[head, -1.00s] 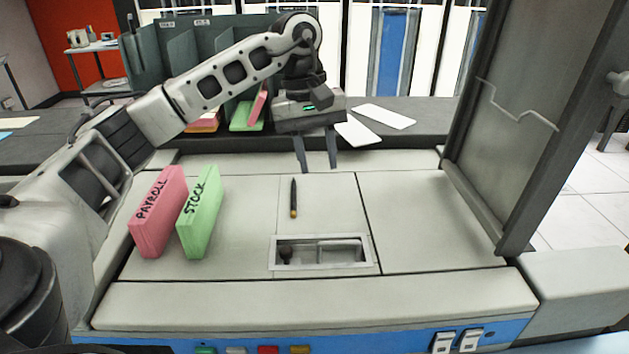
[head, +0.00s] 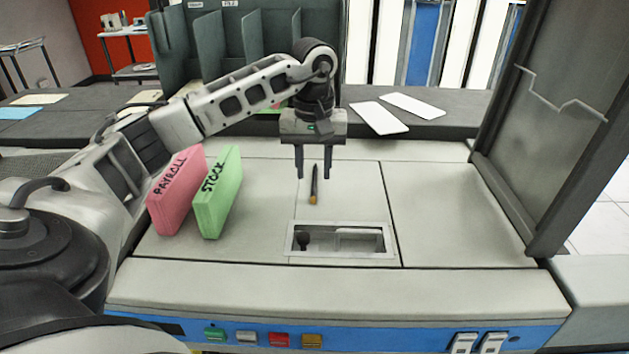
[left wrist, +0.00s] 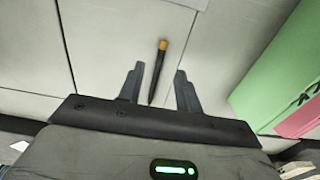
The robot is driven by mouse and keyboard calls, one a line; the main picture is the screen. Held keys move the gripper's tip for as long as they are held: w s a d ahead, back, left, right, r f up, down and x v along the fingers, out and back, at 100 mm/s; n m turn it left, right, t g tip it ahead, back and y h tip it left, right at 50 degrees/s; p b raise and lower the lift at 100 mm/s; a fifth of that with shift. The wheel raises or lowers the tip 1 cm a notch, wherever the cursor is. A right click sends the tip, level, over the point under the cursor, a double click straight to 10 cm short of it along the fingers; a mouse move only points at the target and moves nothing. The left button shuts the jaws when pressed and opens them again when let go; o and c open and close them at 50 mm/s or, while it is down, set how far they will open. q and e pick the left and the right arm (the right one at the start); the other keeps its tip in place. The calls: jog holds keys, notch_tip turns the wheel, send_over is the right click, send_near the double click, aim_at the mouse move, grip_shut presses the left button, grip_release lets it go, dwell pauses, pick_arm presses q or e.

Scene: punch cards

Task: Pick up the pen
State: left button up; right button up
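The pen (head: 314,185), dark with an orange end, lies on the light grey machine top in the head view, above the recessed slot. My left gripper (head: 313,176) is open and points down over it. In the left wrist view the pen (left wrist: 158,70) lies between the two spread fingers of the left gripper (left wrist: 159,84), with room on both sides and its dark tip toward the palm. The fingers do not appear to touch it. My right gripper is not in view.
A pink PAYROLL block (head: 176,192) and a green STOCK block (head: 218,193) stand left of the pen. A recessed slot (head: 341,257) lies in front of it. A grey upright panel (head: 540,130) rises at the right. White cards (head: 379,117) lie behind; the right panel of the top is clear.

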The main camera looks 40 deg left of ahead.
aim_at(313, 191)
pick_arm(q)
notch_tip(313, 191, down, 4)
jog(key=shift+f, duration=0.1)
grip_shut()
dwell(0.5)
